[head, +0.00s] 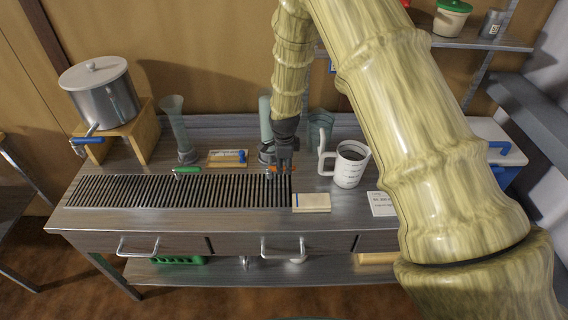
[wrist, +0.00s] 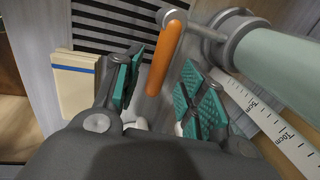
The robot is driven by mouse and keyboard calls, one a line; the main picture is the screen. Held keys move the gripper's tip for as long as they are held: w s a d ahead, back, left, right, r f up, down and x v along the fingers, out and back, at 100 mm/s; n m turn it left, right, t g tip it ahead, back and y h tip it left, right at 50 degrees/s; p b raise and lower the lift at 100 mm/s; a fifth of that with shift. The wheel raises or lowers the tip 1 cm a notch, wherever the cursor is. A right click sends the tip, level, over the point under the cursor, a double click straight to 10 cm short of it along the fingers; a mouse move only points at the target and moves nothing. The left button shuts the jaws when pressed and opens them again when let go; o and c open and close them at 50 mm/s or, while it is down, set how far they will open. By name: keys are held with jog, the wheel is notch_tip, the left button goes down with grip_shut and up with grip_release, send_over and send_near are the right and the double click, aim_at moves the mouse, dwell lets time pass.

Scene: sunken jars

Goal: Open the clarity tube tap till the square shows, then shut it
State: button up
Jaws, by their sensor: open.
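An orange tap lever (wrist: 165,57) on a grey pivot sits between the two green-padded fingers of my gripper (wrist: 160,88) in the wrist view. The fingers are open, with gaps on both sides of the lever. The pivot joins the grey end of a pale green tube (wrist: 285,75). In the head view this tube (head: 265,118) stands at the back of the bench, partly hidden by my gripper (head: 284,165). A second flared tube (head: 177,125) with a green tap lever (head: 187,170) stands to the left. The square is not visible.
A slatted drain grate (head: 170,191) runs along the bench. A cream block (head: 311,203) lies in front of my gripper, and a white mug (head: 349,168) stands to its right. A lidded pot (head: 100,92) is on a wooden stand. A measuring strip (wrist: 262,118) lies beside the tube.

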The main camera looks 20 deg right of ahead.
jog(key=shift+w+f, duration=0.15)
jog(key=shift+f, duration=0.7)
grip_shut()
